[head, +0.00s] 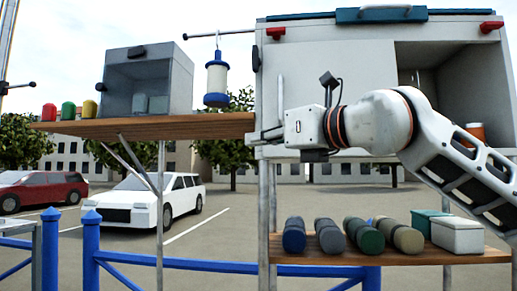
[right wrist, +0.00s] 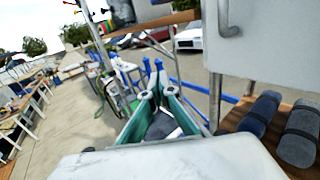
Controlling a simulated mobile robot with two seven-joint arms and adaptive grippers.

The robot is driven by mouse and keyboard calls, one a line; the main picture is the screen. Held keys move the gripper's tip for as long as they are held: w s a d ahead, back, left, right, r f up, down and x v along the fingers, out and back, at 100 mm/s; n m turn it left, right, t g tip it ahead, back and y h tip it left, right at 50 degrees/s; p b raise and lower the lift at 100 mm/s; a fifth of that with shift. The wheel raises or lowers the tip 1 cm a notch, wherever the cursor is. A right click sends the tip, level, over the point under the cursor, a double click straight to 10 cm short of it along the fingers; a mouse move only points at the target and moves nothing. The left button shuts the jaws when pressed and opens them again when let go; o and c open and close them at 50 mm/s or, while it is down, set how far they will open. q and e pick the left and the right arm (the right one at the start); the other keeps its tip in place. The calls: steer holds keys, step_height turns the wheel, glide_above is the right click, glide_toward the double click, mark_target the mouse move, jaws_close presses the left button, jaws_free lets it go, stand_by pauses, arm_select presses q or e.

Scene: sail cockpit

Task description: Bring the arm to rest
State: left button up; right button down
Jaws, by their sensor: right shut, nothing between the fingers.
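My right arm (head: 452,160) comes in from the right in the head view and reaches left across the front of a grey cabinet (head: 345,55). My right gripper (head: 257,137) points left near the cabinet's lower left edge. It is shut and holds nothing. In the right wrist view its fingers (right wrist: 156,98) show beyond the pale wrist housing. My left gripper is in neither view.
A lower shelf (head: 400,259) carries rolled bundles (head: 330,236) and a white box (head: 457,235). A left shelf (head: 150,126) holds an open grey box (head: 147,82) and coloured canisters (head: 68,111). A lantern (head: 217,80) hangs near the cabinet. Blue rails (head: 180,263) run below.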

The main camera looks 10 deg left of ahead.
steer(key=s, duration=0.4)
steer(key=shift+r+b, duration=0.15)
steer(key=shift+b, duration=0.15)
